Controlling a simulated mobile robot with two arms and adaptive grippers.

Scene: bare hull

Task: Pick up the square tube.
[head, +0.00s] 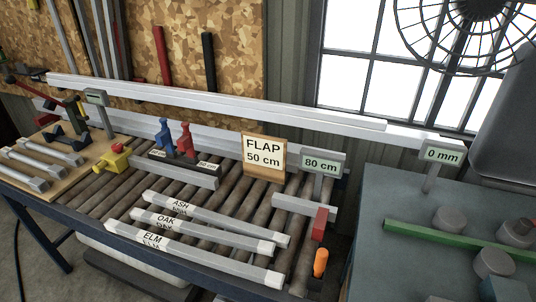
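A long pale square tube (220,99) lies at the back, running from the upper left toward the right above the roller table. Three shorter pale square-section bars lie on the rollers. They are labelled ASH (215,217), OAK (205,232) and ELM (195,255). I cannot tell for certain which of these the task's square tube is. Neither of my grippers shows in the head view, and nothing is seen touching the bars.
The roller table (110,205) carries a FLAP 50 cm sign (264,157), an 80 cm sign (321,163), blue and red clamps and an orange handle (320,262). A wooden board (75,165) holds metal bars at left. A grey bench (400,245) with a green bar stands right.

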